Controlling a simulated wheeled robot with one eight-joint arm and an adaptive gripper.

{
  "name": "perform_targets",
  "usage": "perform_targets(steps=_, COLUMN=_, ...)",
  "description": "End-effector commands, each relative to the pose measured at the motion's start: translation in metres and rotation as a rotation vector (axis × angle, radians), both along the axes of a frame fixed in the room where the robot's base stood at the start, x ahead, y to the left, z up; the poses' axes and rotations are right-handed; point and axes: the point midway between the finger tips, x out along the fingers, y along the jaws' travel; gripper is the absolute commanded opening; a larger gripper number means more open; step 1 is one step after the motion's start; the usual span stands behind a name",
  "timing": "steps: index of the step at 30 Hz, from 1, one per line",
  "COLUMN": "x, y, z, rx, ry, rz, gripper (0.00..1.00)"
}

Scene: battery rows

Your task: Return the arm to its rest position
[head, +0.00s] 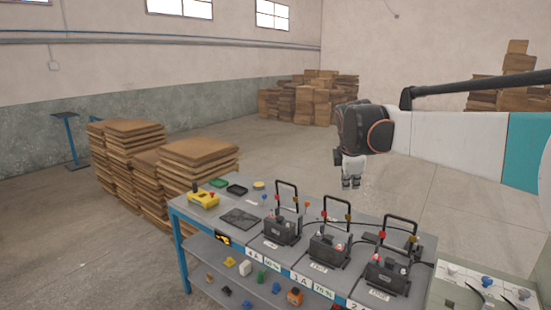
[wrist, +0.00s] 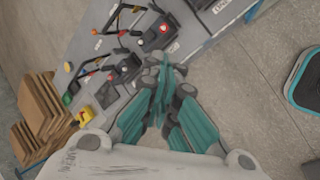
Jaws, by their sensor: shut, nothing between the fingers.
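My gripper (head: 350,183) hangs in the air above and behind the right half of the workbench in the head view, pointing down. In the wrist view my gripper (wrist: 162,62) shows its teal-padded fingers brought together at the tips, with nothing between them. It touches nothing that I can see. My arm reaches in from the right edge of the head view, with a white link and a teal band.
A grey workbench (head: 238,253) carries several black batteries with upright handles, one of them a battery (head: 281,230). A yellow device (head: 203,200) and a dark pad (head: 240,218) lie at its left. Stacked boards (head: 198,160) stand behind.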

Motion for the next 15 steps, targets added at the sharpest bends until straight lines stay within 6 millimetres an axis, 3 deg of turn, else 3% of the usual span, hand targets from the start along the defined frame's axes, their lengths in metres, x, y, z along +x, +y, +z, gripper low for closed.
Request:
perform_targets(steps=1, x=-0.02, y=-0.001, z=-0.001, rx=0.037, ry=-0.015, rz=-0.049, gripper=0.0)
perform_targets(steps=8, x=-0.104, y=0.0, z=-0.009, rx=0.233, ry=-0.081, rz=-0.305, gripper=0.0)
perform_targets(steps=15, x=-0.191, y=0.001, z=-0.035, rx=0.441, ry=-0.139, rz=-0.573, gripper=0.0)
